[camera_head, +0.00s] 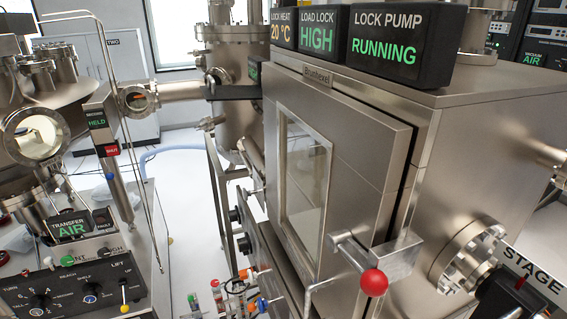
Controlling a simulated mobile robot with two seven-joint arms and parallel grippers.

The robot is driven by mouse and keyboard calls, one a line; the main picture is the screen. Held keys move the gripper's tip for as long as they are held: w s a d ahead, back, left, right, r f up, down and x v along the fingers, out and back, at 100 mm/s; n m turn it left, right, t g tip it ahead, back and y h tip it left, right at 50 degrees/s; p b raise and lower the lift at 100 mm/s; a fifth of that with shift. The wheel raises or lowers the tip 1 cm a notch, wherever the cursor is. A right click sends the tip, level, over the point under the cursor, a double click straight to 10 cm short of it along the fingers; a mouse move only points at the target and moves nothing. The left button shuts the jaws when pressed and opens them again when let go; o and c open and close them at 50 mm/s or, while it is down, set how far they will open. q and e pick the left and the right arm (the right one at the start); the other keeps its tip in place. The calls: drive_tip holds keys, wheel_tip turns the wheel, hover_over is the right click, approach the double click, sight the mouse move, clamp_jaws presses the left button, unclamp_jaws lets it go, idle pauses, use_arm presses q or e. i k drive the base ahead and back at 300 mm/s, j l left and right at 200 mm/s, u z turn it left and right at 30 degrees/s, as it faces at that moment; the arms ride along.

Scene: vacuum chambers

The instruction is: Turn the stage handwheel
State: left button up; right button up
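I cannot tell whether this belongs to the stage handwheel; no full handwheel is clearly seen. Just left of it, a round steel flange (466,257) sticks out of the side of the steel lock chamber (480,160). Neither of my grippers is in view.
The chamber door (340,150) appears closed; its lever ends in a red ball (374,282). Displays on top read 20 °C, HIGH and RUNNING (384,48). A control panel (75,285) with knobs stands lower left. Pale floor (180,205) lies between the two machines.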

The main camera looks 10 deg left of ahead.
sight(234, 215)
drive_tip(key=u, duration=0.75)
drive_tip(key=i+j, duration=0.3)
drive_tip(key=i+j+z, duration=0.1)
drive_tip(key=i+j, duration=0.15)
drive_tip(key=j, duration=0.2)
drive_tip(key=i+j+z, duration=0.1)
drive_tip(key=i+j, duration=0.45)
drive_tip(key=j, duration=0.25)
drive_tip(key=i+j+z, duration=0.1)
drive_tip(key=i+j, duration=0.15)
drive_tip(key=j, duration=0.15)
drive_tip(key=i+j, duration=0.25)
drive_tip(key=j, duration=0.15)
drive_tip(key=i+z, duration=0.05)
